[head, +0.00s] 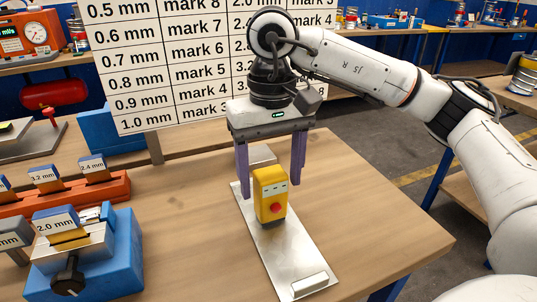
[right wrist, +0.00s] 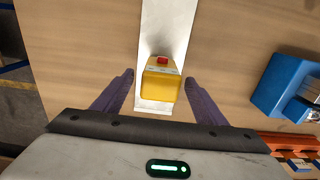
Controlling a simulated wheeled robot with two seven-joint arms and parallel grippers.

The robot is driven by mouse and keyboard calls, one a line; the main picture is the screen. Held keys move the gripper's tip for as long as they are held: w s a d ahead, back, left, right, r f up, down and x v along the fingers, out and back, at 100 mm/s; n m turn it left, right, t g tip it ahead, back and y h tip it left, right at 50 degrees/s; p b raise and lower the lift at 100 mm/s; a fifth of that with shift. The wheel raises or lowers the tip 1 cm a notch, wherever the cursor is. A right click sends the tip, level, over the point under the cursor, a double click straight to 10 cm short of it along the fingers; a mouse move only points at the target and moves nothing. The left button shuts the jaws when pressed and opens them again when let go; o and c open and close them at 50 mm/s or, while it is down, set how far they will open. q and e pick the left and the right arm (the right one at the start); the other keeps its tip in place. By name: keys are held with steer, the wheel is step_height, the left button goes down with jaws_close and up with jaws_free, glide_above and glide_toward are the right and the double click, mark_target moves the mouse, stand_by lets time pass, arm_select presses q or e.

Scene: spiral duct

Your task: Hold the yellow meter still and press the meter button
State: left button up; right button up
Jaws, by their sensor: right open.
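The yellow meter (head: 270,187) stands upright on a metal plate (head: 259,240) on the wooden table. Its red meter button (head: 276,208) is on the face toward the head camera. My right gripper (head: 271,180) is open and points down, its purple fingers apart behind and around the meter. In the right wrist view the meter (right wrist: 159,84) lies ahead between the two fingertips (right wrist: 160,78), with a gap on each side, and the red button (right wrist: 162,60) shows at its far side. My left gripper is not in view.
A blue vise (head: 85,262) holding a 2.0 mm gauge and an orange rack (head: 70,195) of labelled gauges stand at the left. A large chart board (head: 190,60) rises behind. The table right of the plate (head: 370,210) is clear.

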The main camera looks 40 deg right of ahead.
mark_target(270, 195)
step_height(270, 195, down, 4)
steer(key=shift+r, duration=0.1)
steer(key=shift+f, duration=0.35)
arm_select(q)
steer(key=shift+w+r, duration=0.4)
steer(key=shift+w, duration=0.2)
arm_select(e)
steer(key=c, duration=1)
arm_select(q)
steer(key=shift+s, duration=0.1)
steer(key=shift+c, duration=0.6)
arm_select(e)
steer(key=c, duration=0.3)
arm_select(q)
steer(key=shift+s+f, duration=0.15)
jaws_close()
